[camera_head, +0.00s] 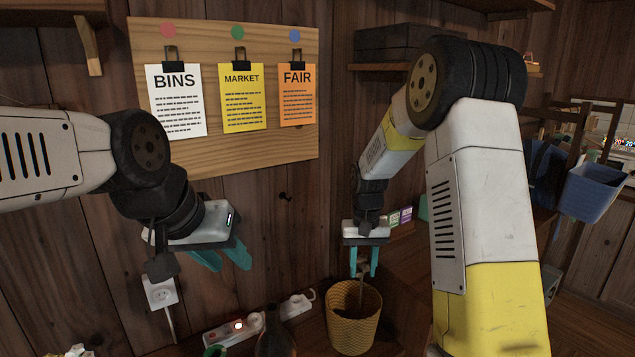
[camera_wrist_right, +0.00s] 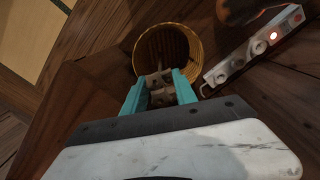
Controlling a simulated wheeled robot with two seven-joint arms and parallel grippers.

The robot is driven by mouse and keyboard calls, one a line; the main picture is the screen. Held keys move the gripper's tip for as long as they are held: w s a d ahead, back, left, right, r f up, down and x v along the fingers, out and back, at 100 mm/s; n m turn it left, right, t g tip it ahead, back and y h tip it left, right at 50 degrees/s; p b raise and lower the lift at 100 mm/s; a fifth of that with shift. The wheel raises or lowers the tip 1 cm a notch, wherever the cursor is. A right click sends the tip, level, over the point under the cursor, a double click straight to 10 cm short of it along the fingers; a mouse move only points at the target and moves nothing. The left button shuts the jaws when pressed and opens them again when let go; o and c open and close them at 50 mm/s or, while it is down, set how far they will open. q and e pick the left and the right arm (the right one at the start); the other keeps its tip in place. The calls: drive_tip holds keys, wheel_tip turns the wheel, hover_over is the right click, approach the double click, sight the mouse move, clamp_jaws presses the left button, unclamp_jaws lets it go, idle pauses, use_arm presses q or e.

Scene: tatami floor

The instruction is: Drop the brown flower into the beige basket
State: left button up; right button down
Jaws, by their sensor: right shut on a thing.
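The flower hangs down toward the basket's mouth. In the right wrist view the flower (camera_wrist_right: 158,86) sits between the fingers as a brownish, knobbly shape. My left gripper (camera_head: 221,259) is off to the left by the wall, its two teal fingers apart and empty.
A white power strip (camera_head: 240,328) with a red light and a dark brown vase (camera_head: 275,335) stand left of the basket. A wall outlet (camera_head: 161,291) is below my left gripper. A blue bin (camera_head: 594,190) hangs at right. A notice board (camera_head: 225,90) is on the wall.

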sight(363, 255)
drive_tip(key=shift+f, duration=0.3)
drive_tip(key=c, duration=0.9)
unclamp_jaws()
drive_tip(key=shift+r, duration=0.15)
wheel_tip(363, 255, up, 7)
drive_tip(key=shift+f, duration=0.1)
drive_tip(key=shift+r, duration=0.4)
